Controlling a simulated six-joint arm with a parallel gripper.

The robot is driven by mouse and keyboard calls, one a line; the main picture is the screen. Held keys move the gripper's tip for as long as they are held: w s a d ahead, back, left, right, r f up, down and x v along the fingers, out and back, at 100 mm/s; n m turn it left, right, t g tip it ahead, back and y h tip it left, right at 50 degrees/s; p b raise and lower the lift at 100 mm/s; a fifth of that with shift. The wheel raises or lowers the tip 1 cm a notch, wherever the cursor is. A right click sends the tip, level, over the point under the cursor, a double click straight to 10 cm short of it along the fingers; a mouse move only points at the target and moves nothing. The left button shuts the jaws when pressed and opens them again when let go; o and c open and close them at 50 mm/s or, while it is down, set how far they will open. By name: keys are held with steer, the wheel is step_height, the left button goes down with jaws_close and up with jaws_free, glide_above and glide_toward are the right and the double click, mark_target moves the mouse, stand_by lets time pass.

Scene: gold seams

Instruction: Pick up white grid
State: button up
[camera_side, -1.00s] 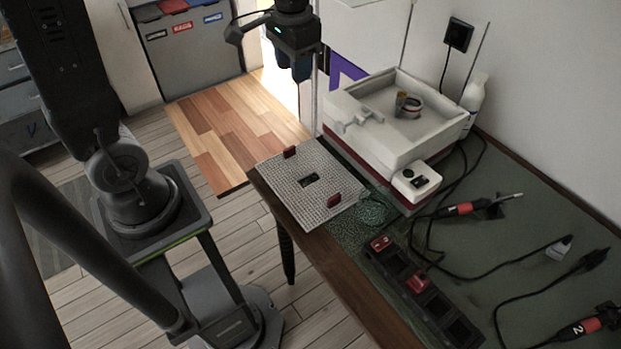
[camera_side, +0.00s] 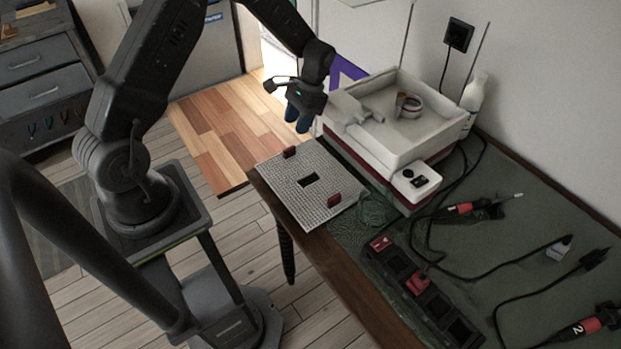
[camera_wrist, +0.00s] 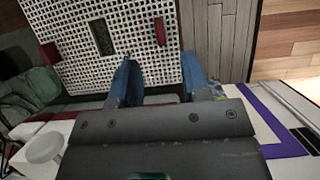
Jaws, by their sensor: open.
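The white grid (camera_side: 316,196) lies flat on the near left corner of the workbench. It has a dark rectangular slot in its middle and two dark red blocks (camera_side: 333,200) on opposite sides. In the wrist view the grid (camera_wrist: 85,45) fills the upper left, with one red block (camera_wrist: 160,31) close to the fingers. My gripper (camera_side: 297,122) is in the air above and behind the grid, apart from it. Its two blue fingers (camera_wrist: 158,85) are open, with nothing between them.
A white basin with a red base (camera_side: 350,132) stands right behind the grid. A dark slotted holder with red pieces (camera_side: 422,290) lies to the front right. Cables and red-handled tools (camera_side: 460,209) lie on the green mat. Open floor is left of the bench edge.

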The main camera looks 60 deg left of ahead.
mark_target(290, 148)
steer(key=x, duration=0.8)
steer(key=shift+w+f, duration=0.2)
steer(key=shift+f, duration=0.05)
steer(key=shift+c, duration=0.3)
jaws_close()
